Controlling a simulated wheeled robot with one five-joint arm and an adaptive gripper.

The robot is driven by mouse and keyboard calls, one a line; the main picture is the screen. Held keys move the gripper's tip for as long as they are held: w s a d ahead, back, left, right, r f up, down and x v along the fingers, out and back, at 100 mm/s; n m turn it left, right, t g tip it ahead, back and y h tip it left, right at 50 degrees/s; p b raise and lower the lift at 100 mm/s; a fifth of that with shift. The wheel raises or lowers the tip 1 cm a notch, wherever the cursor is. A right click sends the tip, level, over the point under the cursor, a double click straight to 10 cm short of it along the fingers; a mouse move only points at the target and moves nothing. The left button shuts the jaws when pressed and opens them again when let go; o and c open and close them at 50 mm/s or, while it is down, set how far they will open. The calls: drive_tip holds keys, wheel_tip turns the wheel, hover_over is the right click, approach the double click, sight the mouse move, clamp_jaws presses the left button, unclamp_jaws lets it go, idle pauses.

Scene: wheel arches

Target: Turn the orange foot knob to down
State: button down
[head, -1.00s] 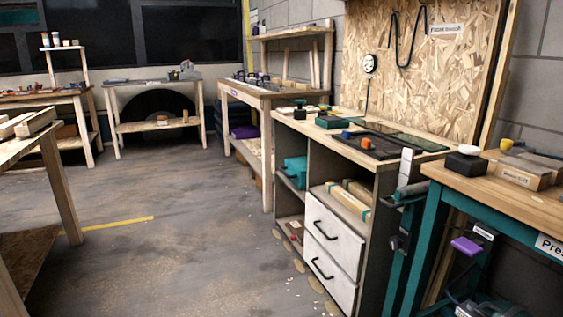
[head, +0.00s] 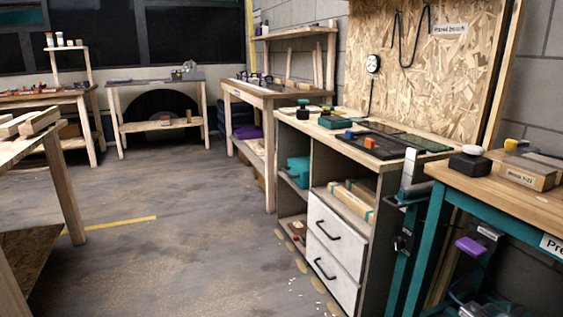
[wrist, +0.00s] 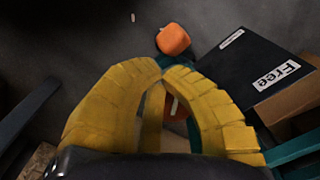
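In the wrist view an orange part with a short white mark (wrist: 176,108) shows through the gap between my yellow fingers. It may be the orange foot knob; most of it is hidden by the fingers. A rounded orange block (wrist: 173,39) lies just beyond the fingertips. My gripper (wrist: 165,67) has its fingers curved inward with the tips together. I cannot see either finger pressing on the orange part. My gripper does not show in the head view, and I cannot make out the foot knob there.
A dark box labelled "Free" (wrist: 250,70) stands right of the fingers. In the head view a teal-legged bench (head: 425,235) is at the right, with a purple pedal-like part (head: 470,246) below its top. A drawer cabinet (head: 334,237) stands beside it. Open floor (head: 190,265) lies left.

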drive_tip(key=shift+w+d+r, duration=0.15)
drive_tip(key=shift+w+d, duration=0.35)
drive_tip(key=shift+d, duration=0.2)
drive_tip(key=shift+a, duration=0.2)
drive_tip(key=shift+a+r+p, duration=0.25)
drive_tip(key=shift+r+p, duration=0.8)
drive_tip(key=shift+r, duration=0.4)
drive_tip(key=shift+a+r+p, duration=0.2)
drive_tip(key=shift+r+p, duration=0.8)
drive_tip(key=shift+r, duration=0.45)
